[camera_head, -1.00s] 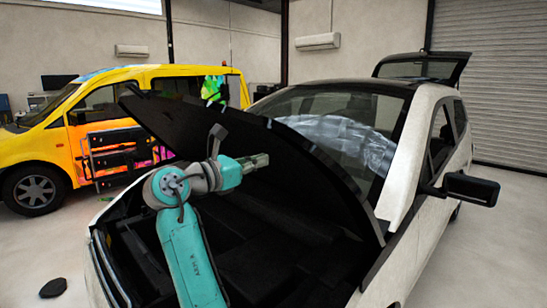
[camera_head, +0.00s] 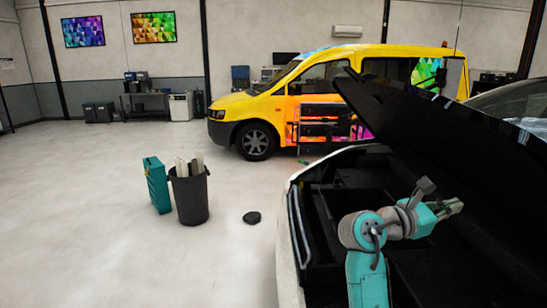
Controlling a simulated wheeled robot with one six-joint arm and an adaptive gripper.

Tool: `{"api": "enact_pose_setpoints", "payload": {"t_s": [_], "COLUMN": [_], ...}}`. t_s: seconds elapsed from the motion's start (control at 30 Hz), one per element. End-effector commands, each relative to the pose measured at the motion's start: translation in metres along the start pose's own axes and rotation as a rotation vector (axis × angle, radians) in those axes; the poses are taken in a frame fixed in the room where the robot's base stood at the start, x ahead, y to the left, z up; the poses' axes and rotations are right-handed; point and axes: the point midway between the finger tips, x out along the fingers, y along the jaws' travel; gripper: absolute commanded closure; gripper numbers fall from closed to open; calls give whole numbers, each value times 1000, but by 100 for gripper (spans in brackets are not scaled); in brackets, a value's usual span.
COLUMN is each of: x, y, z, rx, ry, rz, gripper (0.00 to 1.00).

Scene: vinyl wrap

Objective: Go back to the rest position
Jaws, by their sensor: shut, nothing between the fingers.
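My gripper (camera_head: 454,207) is at the right of the view, at the end of my teal and grey arm. It points to the right, over the open engine bay (camera_head: 340,205) of the white car and below its raised dark hood (camera_head: 425,140). The fingers look close together, with nothing seen between them. The white car (camera_head: 289,262) is cut off by the right edge of the view.
A black bin (camera_head: 190,200) with pale rolls in it stands beside a teal case (camera_head: 156,186) on the floor. A yellow van (camera_head: 240,108) stands behind. The floor at left is clear.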

Motion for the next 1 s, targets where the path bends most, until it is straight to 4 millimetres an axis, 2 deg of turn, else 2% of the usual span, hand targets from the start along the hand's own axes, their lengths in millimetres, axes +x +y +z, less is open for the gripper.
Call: {"api": "enact_pose_setpoints", "payload": {"t_s": [0.03,0.1,0.27,0.5,0.67,0.8,1.0], "x": [-4,-9,-26,-61,-91,-119,-161], "y": [-4,-7,-20,-56,-88,-121,-175], "z": [-25,-54,-118,-204,-252,-286,-323], "rx": [18,59,163,340,472,594,780], "ry": [13,33,107,271,411,547,760], "rz": [45,107,241,402,479,520,533], "gripper": [100,100,100,100,100,100,100]}}
